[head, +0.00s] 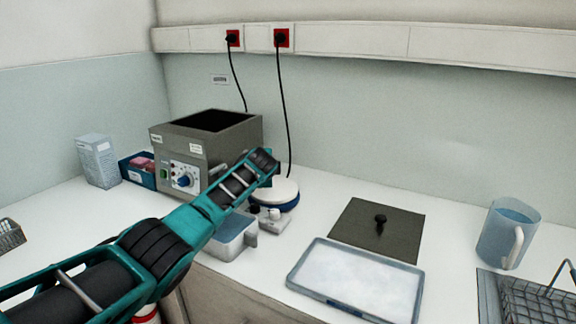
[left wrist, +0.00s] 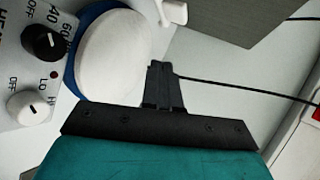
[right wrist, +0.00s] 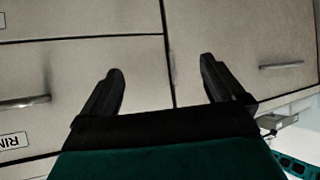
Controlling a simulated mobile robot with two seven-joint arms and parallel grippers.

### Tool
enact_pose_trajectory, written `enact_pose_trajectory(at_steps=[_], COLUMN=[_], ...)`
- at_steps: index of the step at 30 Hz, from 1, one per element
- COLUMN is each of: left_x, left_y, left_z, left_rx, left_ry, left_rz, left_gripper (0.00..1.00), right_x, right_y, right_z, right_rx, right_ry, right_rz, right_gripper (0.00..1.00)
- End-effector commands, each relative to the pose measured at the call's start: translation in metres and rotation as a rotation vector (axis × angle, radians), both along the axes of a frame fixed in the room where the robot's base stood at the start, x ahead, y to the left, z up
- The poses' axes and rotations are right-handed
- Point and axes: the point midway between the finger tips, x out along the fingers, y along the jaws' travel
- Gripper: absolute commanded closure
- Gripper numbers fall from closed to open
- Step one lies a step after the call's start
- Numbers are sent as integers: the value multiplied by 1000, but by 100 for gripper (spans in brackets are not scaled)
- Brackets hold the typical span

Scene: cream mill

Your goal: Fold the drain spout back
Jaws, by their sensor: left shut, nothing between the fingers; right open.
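The grey water bath (head: 205,150) stands at the back left of the counter, with a dial and green switch on its front. In the left wrist view, a small white spout-like piece (left wrist: 172,12) shows at the top edge beside the bath's grey wall (left wrist: 245,22); it looks like the drain spout, and its full pose is cut off. My right gripper (right wrist: 160,65) is open and empty before the cabinet fronts.
A round white-topped hotplate (head: 276,192) stands close under my left gripper. A tray (head: 355,282), a dark lid (head: 365,228), a jug (head: 508,235) and a wire basket (head: 535,298) lie right. Cords hang behind.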

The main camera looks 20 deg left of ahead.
Motion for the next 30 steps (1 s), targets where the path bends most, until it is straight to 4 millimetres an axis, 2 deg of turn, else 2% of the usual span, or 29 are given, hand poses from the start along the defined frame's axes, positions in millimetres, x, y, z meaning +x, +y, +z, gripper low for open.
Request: enact_pose_trajectory(at_steps=[15,21,30], left_x=[-28,-32,-32], left_y=[-62,-70,-70], left_z=[39,44,44], left_rx=[1,1,1], left_ry=[-1,0,0], left_rz=[-1,2,2], left_gripper=[100,100,100], right_x=[0,1,2], right_y=[1,2,3], right_z=[-1,0,1], right_rx=[1,6,7], right_ry=[0,-1,-4], right_rz=[1,-3,-3], right_gripper=[4,4,4])
